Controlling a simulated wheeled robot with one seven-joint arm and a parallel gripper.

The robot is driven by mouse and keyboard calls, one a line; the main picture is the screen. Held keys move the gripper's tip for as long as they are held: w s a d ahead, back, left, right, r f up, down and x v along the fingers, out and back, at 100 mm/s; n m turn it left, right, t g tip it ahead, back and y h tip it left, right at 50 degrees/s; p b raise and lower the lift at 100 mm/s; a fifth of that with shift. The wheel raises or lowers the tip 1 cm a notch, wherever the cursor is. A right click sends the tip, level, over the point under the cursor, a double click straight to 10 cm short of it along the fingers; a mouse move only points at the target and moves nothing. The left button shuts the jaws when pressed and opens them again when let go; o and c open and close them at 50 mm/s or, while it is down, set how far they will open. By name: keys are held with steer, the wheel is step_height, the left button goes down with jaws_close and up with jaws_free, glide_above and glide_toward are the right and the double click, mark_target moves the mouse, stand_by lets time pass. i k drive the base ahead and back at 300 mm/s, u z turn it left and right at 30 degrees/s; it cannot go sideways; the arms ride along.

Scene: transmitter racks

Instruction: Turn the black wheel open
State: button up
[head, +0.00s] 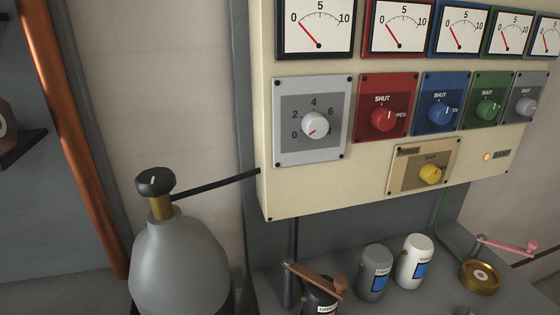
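The black wheel (155,182) is a dark round knob with a pale mark on its top. It sits on a brass-coloured neck (161,208) above a rounded grey tank (182,262) at the lower left of the head view. Nothing touches the wheel. The mark on it points roughly away from me; I cannot tell from this how far it is turned. My gripper is not in view.
A black pipe (215,185) runs from the neck to a cream panel (330,190) with dials and coloured knobs. A copper pipe (68,130) stands at left. Small canisters, including a white one (414,262), and a brass dish (479,277) stand at lower right.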

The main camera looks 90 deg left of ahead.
mark_target(155, 182)
steer(key=u, duration=3.9)
steer(key=i, duration=0.5)
steer(key=z, duration=1.3)
steer(key=k, duration=1.15)
steer(key=u, duration=1.05)
steer(key=i, duration=0.85)
